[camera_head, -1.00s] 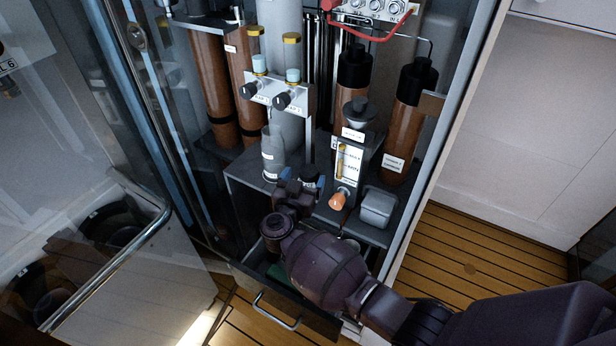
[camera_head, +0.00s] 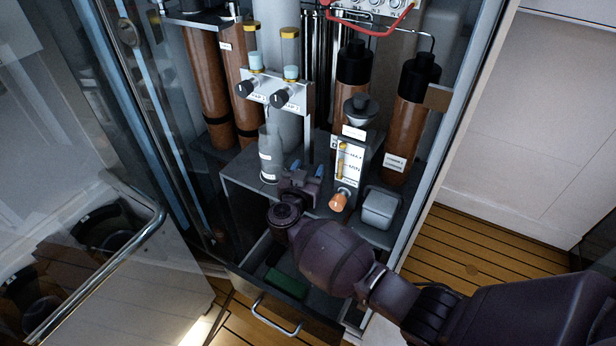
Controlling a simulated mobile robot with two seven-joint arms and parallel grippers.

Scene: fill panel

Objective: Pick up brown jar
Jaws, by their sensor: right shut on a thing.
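My right gripper (camera_head: 307,170) is at the front edge of the grey shelf (camera_head: 238,170), just right of a grey bottle (camera_head: 271,155). Its blue-tipped fingers point up and away from me. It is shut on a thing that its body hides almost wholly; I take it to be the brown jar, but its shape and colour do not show. I cannot tell if it touches the shelf. My left gripper is not in view.
A dispenser with an orange knob (camera_head: 338,201) and a grey lidded box (camera_head: 379,208) stand close right of the gripper. An open drawer (camera_head: 250,265) with a green patch inside lies below. Tall brown cylinders (camera_head: 405,135) stand behind. A glass door (camera_head: 110,200) hangs open left.

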